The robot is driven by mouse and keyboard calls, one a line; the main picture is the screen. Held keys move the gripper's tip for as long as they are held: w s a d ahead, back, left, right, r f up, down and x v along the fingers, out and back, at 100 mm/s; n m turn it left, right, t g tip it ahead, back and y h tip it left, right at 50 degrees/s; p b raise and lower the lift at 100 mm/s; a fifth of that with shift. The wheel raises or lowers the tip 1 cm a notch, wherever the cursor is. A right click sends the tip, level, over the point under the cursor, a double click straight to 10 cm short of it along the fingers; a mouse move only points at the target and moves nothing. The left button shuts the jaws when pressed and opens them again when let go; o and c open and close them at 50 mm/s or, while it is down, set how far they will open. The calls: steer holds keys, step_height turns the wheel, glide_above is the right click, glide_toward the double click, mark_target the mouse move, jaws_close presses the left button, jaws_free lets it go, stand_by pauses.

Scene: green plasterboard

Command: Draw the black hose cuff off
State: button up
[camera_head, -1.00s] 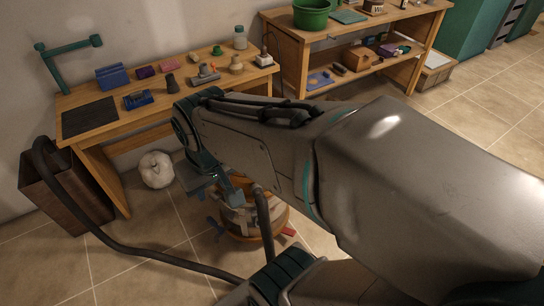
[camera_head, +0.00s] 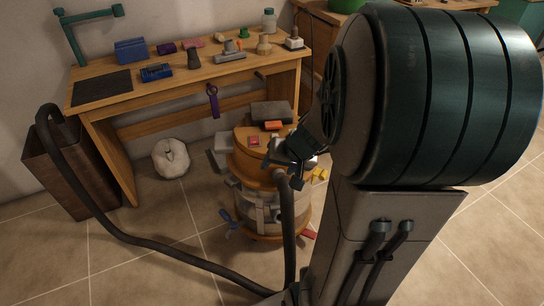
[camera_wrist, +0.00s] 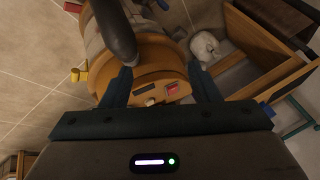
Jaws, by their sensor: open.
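The black hose cuff (camera_head: 281,183) is the upper end of a dark hose, at the front of an orange-brown drum-shaped machine (camera_head: 245,165). In the wrist view the cuff (camera_wrist: 122,47) stands at upper left, by the machine's rim. Whether it is seated in a port cannot be told. My gripper (camera_head: 284,162) is close above the cuff in the head view, partly hidden by my arm. In the wrist view my gripper (camera_wrist: 161,70) is open over the machine's lid, with nothing between its fingers. The cuff lies beside the left finger; contact cannot be told.
The hose (camera_head: 150,244) runs over the floor to a brown bin (camera_head: 75,165). The workbench (camera_head: 120,98) carries a blue box, a dark mat and several small items. A yellow knob (camera_head: 320,174) sticks out from the machine's right.

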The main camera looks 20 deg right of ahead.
steer(key=m+h+b, duration=0.1)
steer(key=m+b, duration=0.1)
steer(key=b, duration=0.1)
glide_toward(280, 186)
steer(key=d, duration=0.1)
steer(key=b+x, duration=0.2)
steer(key=x, duration=0.2)
steer(key=b+x, duration=0.1)
steer(key=x, duration=0.4)
steer(key=b+x, duration=0.2)
steer(key=x, duration=0.3)
steer(key=shift+w+d+r+b, duration=0.15)
steer(key=shift+w+d+b, duration=0.1)
steer(key=shift+b, duration=0.1)
steer(key=c, duration=1.2)
steer(key=shift+s+a+r, duration=0.1)
steer(key=shift+s, duration=0.05)
steer(key=shift+s+a+r, duration=0.3)
steer(key=shift+s+r, duration=0.25)
steer(key=shift+s, duration=0.4)
steer(key=shift+s+a+r, duration=0.3)
steer(key=shift+s+r, duration=0.3)
steer(key=shift+s, duration=0.3)
steer(key=shift+s+a+r, duration=0.3)
steer(key=shift+s+r, duration=0.25)
steer(key=shift+s, duration=0.4)
steer(key=shift+p, duration=0.3)
